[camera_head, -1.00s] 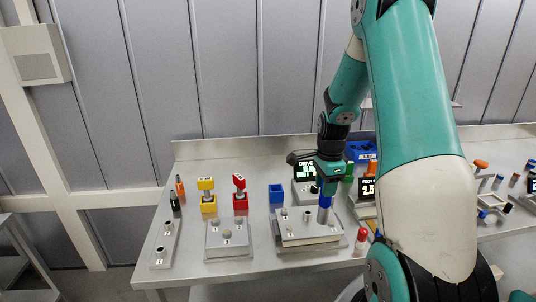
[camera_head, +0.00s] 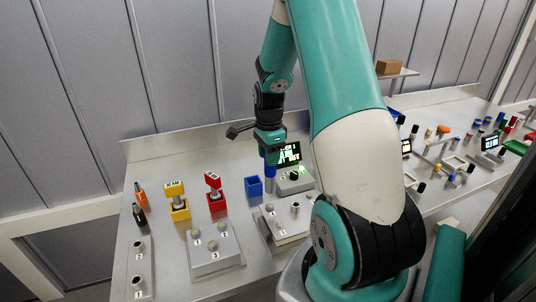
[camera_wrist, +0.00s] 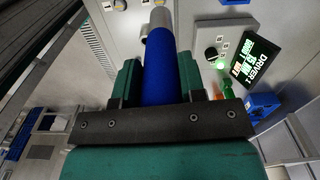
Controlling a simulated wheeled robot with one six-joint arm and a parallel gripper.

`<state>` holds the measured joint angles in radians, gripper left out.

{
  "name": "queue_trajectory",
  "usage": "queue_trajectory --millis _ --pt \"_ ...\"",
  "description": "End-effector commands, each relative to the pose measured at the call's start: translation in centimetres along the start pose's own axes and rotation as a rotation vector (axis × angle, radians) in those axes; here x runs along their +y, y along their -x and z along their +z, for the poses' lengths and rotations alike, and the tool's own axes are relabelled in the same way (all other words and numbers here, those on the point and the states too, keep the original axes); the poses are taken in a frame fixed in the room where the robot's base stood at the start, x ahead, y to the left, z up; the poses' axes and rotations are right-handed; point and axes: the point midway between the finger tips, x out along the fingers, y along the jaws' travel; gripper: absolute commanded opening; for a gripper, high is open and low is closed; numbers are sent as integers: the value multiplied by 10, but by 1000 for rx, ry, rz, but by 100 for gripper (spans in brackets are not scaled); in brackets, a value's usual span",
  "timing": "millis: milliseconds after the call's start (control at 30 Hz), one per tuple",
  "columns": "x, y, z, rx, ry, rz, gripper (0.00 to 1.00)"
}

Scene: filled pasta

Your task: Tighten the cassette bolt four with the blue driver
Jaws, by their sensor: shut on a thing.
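My gripper (camera_head: 269,143) is shut on the blue driver (camera_head: 270,170), which hangs with its grey shaft downward. In the wrist view the blue driver (camera_wrist: 165,68) lies between the jaws, its grey end pointing away. The driver is over or behind the back edge of a raised grey plate (camera_head: 287,236) that bears several metal bolts. I cannot tell whether the tip touches anything. The bolt numbers on this plate are too small to read. A second grey plate (camera_head: 220,260) with numbered bolts stands to its left.
A box with a lit display (camera_head: 289,153) stands just right of the driver; its display (camera_wrist: 256,60) begins with "DRIVE". An empty-looking blue holder (camera_head: 254,186) is close at left. Red (camera_head: 215,192) and yellow (camera_head: 177,202) stands are further left. My arm hides part of the bench.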

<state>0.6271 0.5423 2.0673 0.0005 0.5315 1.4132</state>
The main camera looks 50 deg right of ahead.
Motion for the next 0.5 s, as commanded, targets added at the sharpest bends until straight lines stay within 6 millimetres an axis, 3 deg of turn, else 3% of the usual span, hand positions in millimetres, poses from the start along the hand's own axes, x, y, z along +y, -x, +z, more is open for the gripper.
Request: queue_trajectory --millis 167,500 --pt "0 -5 3 0 2 0 7" --pt "0 -35 2 0 0 1 7"
